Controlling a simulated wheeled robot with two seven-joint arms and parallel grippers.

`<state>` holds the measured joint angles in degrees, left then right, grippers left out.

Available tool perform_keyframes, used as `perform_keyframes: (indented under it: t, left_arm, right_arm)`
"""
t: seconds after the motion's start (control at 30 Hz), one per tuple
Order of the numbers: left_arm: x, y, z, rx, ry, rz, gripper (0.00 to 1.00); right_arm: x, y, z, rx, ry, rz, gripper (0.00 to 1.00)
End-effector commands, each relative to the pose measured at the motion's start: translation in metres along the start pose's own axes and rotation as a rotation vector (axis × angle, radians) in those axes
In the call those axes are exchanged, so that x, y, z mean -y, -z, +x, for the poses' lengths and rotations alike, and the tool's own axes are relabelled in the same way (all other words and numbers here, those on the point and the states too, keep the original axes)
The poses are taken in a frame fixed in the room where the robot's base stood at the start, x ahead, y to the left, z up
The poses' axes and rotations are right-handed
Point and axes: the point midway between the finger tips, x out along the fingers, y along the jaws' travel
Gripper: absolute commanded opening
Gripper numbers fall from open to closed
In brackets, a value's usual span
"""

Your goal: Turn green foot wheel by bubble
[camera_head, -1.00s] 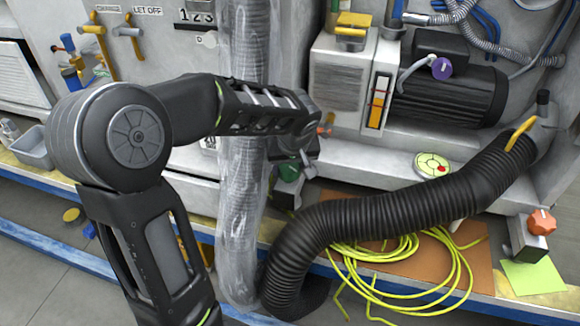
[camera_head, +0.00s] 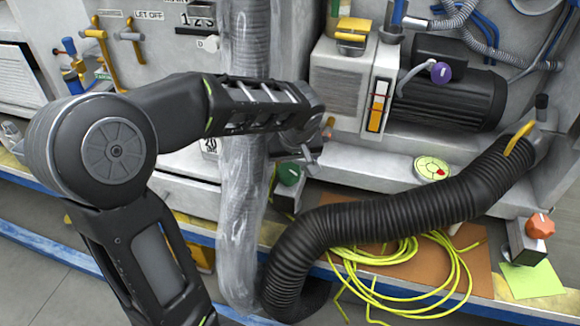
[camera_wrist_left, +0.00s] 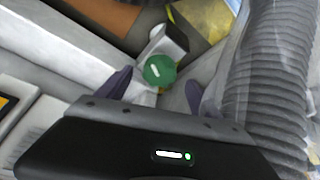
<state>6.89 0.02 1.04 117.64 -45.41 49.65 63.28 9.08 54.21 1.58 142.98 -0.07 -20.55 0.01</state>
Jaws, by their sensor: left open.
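The green foot wheel (camera_head: 289,174) is a small round knob on a grey block at the machine's base, behind the clear-wrapped hose. In the left wrist view the green wheel (camera_wrist_left: 160,70) has a white mark and lies between and slightly beyond the fingers. My left gripper (camera_head: 310,156) is just above and right of the wheel in the head view. Its two purple-grey fingers are apart in the wrist view (camera_wrist_left: 155,88), with nothing held; contact with the wheel cannot be told. The bubble level (camera_head: 426,168) is a yellow-green disc with a red spot near its right edge. My right gripper is not in view.
A clear-wrapped hose (camera_head: 240,205) stands close left of the wheel. A thick black corrugated hose (camera_head: 380,217) curves in front and right. Yellow cable (camera_head: 410,248) lies on a brown mat. An orange-red wheel (camera_head: 540,226) sits at the right.

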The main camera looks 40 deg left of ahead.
Motion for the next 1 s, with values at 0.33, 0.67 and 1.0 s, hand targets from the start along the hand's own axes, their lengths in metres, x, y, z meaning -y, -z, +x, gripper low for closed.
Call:
perform_keyframes:
  t: [0.33,0.67,1.0]
  left_arm:
    - [0.000,0.000,-0.040,-0.001,-0.001,0.002,0.75]
    - [0.000,0.000,-0.040,0.000,0.000,0.002,0.75]
    - [-0.015,-0.005,-0.040,0.004,-0.028,0.024,0.75]
  right_arm:
    - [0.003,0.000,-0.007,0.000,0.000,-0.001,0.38]
    - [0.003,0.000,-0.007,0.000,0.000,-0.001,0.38]
    - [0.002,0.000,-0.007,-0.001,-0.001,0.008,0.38]
